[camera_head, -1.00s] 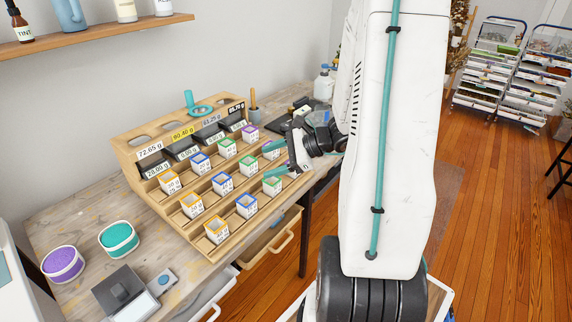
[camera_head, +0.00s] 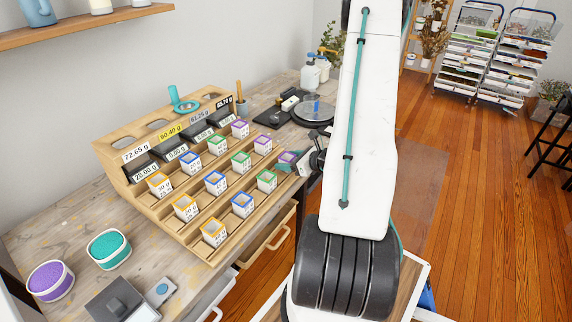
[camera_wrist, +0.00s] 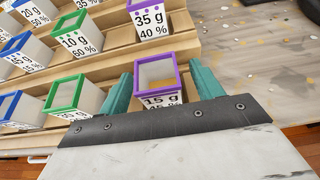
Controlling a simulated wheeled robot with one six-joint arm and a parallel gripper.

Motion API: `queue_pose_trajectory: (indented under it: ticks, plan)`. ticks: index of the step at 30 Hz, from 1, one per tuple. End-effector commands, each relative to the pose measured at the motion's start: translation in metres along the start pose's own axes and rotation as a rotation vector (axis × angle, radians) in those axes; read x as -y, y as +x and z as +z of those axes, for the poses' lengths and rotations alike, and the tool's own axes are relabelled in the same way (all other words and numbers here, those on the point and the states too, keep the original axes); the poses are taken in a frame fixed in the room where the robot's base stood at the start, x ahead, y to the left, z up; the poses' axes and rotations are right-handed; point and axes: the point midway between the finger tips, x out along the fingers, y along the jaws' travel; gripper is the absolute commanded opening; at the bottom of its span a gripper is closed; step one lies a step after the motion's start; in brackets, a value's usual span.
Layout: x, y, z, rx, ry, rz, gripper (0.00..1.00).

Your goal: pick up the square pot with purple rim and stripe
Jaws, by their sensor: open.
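A square white pot with a purple rim (camera_wrist: 157,82), its label reading 15 g, stands upright between my fingers in the wrist view. In the head view this purple-rimmed pot (camera_head: 287,158) is at the right end of the front row, partly hidden by my gripper (camera_head: 289,166). My gripper (camera_wrist: 160,90) is open, with one teal finger on each side of the pot. I cannot tell whether the fingers touch it. The lower part of its label is hidden by the gripper body. A second purple-rimmed pot (camera_wrist: 150,22), marked 35 g and 40 %, stands behind it.
Green-rimmed (camera_head: 267,179), blue-rimmed (camera_head: 242,204) and orange-rimmed pots (camera_head: 214,231) stand on the stepped wooden rack (camera_head: 185,225). A green-rimmed pot (camera_wrist: 65,97) is close to the left finger. Bare table (camera_wrist: 245,55) lies right of the rack.

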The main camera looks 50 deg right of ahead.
Motion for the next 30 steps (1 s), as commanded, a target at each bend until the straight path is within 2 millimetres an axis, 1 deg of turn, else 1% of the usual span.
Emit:
queue_pose_trajectory:
  ticks: [1,5,13,14,15,17,18,19,30]
  plan:
    - [-0.002,0.009,0.001,0.000,-0.001,0.005,0.65]
    - [-0.002,0.023,0.001,-0.001,-0.001,0.004,0.65]
    - [-0.003,0.027,0.001,0.000,-0.002,0.005,0.65]
    - [-0.003,0.027,0.001,0.000,-0.003,0.005,0.60]
    - [-0.004,0.027,0.001,0.000,-0.003,0.005,0.49]
    - [-0.004,0.027,0.001,-0.001,-0.003,0.005,0.32]
    - [-0.004,0.027,0.001,-0.001,-0.003,0.005,0.21]
    - [-0.004,0.027,0.001,-0.001,-0.003,0.005,0.17]
    - [-0.003,0.026,0.004,0.000,-0.003,0.005,0.17]
